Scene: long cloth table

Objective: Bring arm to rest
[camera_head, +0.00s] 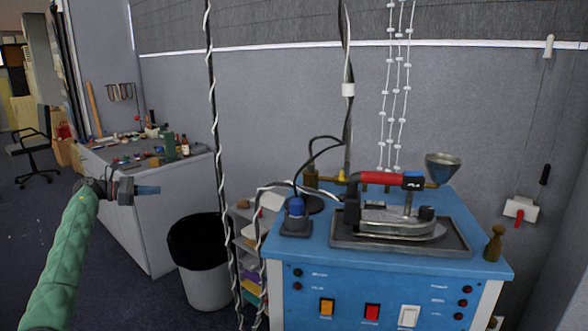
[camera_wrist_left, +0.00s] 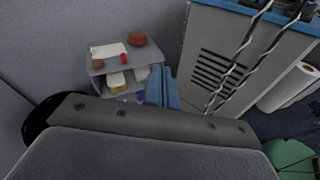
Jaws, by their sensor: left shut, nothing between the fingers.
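My left arm with its green sleeve rises from the lower left of the head view. Its gripper (camera_head: 150,190) points right, held in the air in front of the white bench on the left. Its blue fingers are shut together with nothing between them. In the left wrist view the shut blue fingers (camera_wrist_left: 162,88) show at the middle, in front of a small shelf. My right gripper is in neither view.
A blue-topped machine (camera_head: 285,245) carries an iron (camera_head: 390,222) on a dark tray. A bin (camera_head: 203,285) stands between it and the cluttered bench (camera_head: 135,220). Wrapped cables (camera_head: 213,110) hang near the bin. A small shelf (camera_wrist_left: 98,70) stands beside the machine.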

